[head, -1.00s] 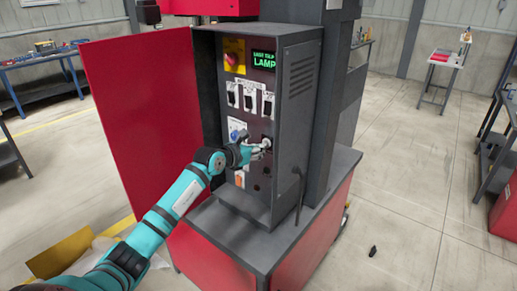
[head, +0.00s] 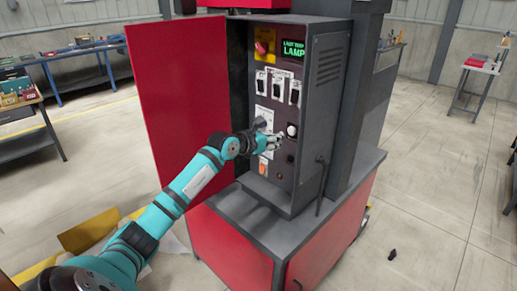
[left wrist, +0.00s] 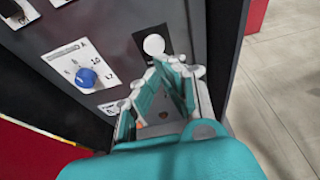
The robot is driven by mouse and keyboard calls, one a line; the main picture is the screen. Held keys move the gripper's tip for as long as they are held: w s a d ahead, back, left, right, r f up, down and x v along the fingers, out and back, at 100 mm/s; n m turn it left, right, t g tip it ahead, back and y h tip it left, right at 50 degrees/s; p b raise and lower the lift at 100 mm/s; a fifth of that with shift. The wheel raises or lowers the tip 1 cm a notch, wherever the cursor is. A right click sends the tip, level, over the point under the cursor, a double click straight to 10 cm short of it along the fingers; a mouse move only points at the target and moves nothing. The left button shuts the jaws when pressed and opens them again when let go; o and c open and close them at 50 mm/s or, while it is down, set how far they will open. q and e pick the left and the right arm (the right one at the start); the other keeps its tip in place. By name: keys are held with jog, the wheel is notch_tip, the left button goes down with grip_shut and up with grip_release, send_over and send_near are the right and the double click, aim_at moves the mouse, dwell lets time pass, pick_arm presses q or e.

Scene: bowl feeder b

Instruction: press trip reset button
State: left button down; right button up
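The grey control cabinet (head: 325,110) stands open with its dark panel facing me. A white round button (head: 292,130) is on the right of the panel; a white round button also shows in the left wrist view (left wrist: 153,44), just past my fingertips. I cannot read a label on it. My left gripper (head: 278,142) is in front of the panel, just left of and below the button, apparently not touching it. In the left wrist view its fingers (left wrist: 172,72) converge at the tips and hold nothing. My right gripper is not in view.
A blue knob (left wrist: 87,77) sits left of my fingers. Above are a green-lit display (head: 293,49), a red knob on yellow (head: 263,47) and several black switches (head: 278,88). The red door (head: 185,100) stands open at left. Open floor lies to the right.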

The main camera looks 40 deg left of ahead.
pick_arm(q)
jog(key=b+v, duration=0.2)
jog(key=v, duration=0.5)
jog(key=shift+a+f+b, duration=0.2)
jog(key=shift+a+b, duration=0.15)
jog(key=shift+b, duration=0.05)
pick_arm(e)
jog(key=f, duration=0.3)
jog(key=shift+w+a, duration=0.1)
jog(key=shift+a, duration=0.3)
pick_arm(q)
jog(key=shift+s, duration=0.1)
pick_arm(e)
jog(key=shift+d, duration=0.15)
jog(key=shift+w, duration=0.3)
